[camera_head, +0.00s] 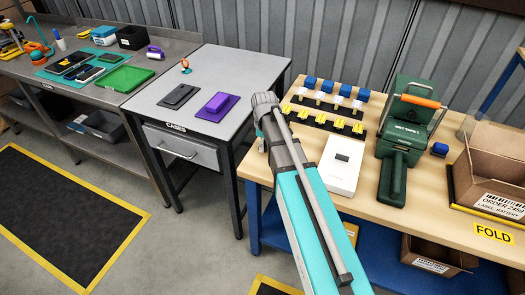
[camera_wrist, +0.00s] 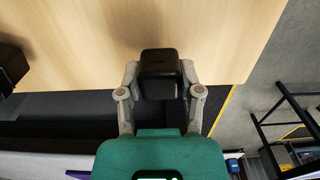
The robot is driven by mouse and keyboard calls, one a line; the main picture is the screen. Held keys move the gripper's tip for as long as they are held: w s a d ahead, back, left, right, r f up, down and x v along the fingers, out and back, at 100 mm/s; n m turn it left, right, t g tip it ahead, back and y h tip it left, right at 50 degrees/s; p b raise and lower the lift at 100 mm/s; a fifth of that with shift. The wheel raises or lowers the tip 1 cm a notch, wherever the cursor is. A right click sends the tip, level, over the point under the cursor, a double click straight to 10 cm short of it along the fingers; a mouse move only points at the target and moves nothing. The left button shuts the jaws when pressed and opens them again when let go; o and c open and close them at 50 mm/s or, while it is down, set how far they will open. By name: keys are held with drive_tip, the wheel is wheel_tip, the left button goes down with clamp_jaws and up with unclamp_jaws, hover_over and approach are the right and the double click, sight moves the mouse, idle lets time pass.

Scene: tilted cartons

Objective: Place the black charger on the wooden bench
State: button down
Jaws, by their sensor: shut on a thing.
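The black charger (camera_wrist: 161,64) is a small dark block in the wrist view. My gripper (camera_wrist: 160,80) is shut on it, with one grey finger on each side. Behind the charger is the pale wooden bench (camera_wrist: 245,30), with a soft shadow near the block. I cannot tell whether the charger touches the wood. In the head view the wooden bench (camera_head: 427,222) is at the right. My teal arm crosses its left part; the fingers and charger cannot be made out there.
On the bench stand a green machine (camera_head: 405,125), a white box (camera_head: 341,165), rows of blue and yellow pieces (camera_head: 326,120) and an open carton (camera_head: 490,165). A grey table (camera_head: 225,75) with a purple item (camera_head: 217,106) is to the left. Bare wood shows at the bench front.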

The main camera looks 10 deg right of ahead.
drive_tip(key=shift+f+b, duration=0.45)
drive_tip(key=shift+f, duration=0.25)
drive_tip(key=shift+f, duration=0.1)
drive_tip(key=shift+c, duration=1.3)
unclamp_jaws()
wheel_tip(320, 180, up, 12)
drive_tip(key=p, duration=1.2)
